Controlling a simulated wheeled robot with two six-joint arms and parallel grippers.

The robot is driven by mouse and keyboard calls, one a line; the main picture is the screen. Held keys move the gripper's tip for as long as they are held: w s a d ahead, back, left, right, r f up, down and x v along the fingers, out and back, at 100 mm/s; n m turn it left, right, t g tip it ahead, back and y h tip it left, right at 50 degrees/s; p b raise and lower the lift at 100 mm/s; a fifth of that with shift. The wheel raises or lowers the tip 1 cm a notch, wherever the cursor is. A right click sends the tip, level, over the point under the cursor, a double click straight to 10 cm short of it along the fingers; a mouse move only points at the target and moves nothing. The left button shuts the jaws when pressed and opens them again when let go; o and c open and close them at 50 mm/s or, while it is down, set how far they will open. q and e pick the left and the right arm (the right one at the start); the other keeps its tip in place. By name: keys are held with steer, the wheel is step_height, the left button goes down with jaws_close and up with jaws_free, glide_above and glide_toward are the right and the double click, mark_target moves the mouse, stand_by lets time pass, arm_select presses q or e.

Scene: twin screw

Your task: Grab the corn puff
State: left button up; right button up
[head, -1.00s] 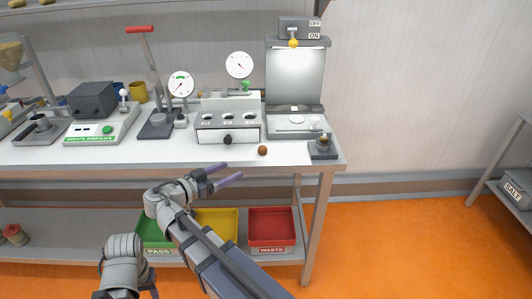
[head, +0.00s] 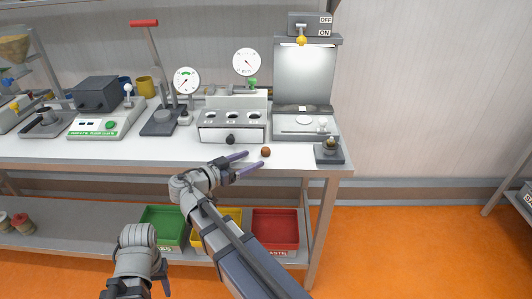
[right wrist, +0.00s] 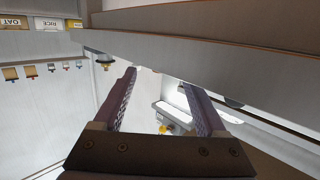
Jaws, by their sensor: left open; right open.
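A small round brown ball (head: 265,152), which looks like the corn puff, sits on the white bench top near its front edge. My right gripper (head: 255,159) is open and empty, with its fingertips just left of the ball and close to it; I cannot tell whether they touch. In the right wrist view my right gripper (right wrist: 158,80) shows two spread fingers with nothing held between them, and I cannot make out the ball there. My left gripper (head: 140,288) is low at the bottom left, partly cut off by the frame, away from the bench top.
A white box with several holes and a dark knob (head: 233,132) stands behind the fingers. A lit booth (head: 305,85) stands behind the ball, and a small dark stand (head: 329,152) is right of it. Green, yellow and red (head: 275,229) bins sit on the lower shelf.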

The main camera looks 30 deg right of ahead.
mark_target(262, 154)
steer(key=shift+b+x, duration=0.35)
steer(key=shift+x, duration=2.25)
steer(key=shift+r, duration=0.1)
steer(key=shift+c, duration=0.4)
steer(key=c, duration=0.9)
steer(key=shift+r, duration=0.1)
steer(key=shift+c, duration=0.2)
step_height(262, 154, up, 10)
steer(key=p, duration=1)
